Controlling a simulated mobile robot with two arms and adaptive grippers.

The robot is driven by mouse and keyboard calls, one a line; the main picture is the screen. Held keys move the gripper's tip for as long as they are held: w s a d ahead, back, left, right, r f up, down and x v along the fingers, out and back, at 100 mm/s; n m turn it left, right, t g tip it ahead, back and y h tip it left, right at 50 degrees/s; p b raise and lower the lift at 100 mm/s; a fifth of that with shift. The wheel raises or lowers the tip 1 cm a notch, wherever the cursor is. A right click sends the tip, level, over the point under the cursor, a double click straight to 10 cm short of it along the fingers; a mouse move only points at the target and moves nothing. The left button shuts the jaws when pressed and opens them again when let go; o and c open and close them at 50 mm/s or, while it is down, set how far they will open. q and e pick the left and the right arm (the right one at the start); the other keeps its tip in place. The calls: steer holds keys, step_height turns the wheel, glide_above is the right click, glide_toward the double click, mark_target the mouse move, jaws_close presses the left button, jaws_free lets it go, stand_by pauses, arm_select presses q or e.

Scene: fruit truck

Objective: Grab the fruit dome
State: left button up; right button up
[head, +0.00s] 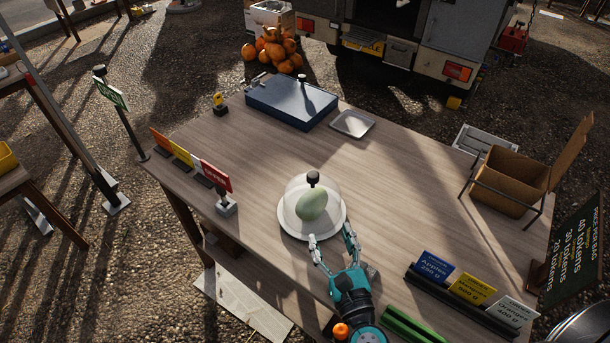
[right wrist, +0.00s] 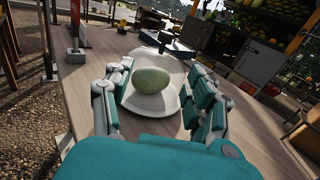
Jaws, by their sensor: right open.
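The fruit dome (head: 298,196) is a clear cover with a dark knob, standing upright on a round white plate (head: 313,233) on the wooden table. A pale green fruit (head: 311,206) lies under it. In the right wrist view the fruit (right wrist: 152,80) and the plate (right wrist: 150,104) show between my fingers; the dark knob (right wrist: 165,37) is above. My right gripper (head: 331,234) is open and empty at the near edge of the plate, its fingers pointing at the dome. Whether a fingertip touches the plate I cannot tell. My left gripper is not in view.
Red, white and yellow signs (head: 215,177) stand left of the dome. A blue case (head: 291,101) and a small metal tray (head: 352,124) are at the back. Price cards (head: 470,288) stand at the front right, and a cardboard box (head: 508,181) at the right edge. The table between is clear.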

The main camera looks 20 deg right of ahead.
steer(key=w+p, duration=0.1)
steer(key=w, duration=0.1)
steer(key=p, duration=0.3)
glide_toward(315, 184)
steer(key=w, duration=0.5)
steer(key=shift+w+a+f, duration=0.15)
steer(key=shift+w, duration=0.65)
steer(key=shift+w+r+p, duration=0.2)
steer(key=shift+w+p, duration=0.15)
steer(key=w, duration=0.2)
steer(key=w+p, duration=0.1)
steer(key=shift+w+d, duration=0.25)
steer(key=shift+w, duration=0.15)
steer(key=shift+w+f, duration=0.15)
steer(key=shift+w, duration=0.2)
steer(key=shift+s, duration=0.1)
steer(key=shift+c, duration=1.2)
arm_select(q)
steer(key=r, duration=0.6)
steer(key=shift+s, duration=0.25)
arm_select(e)
jaws_close()
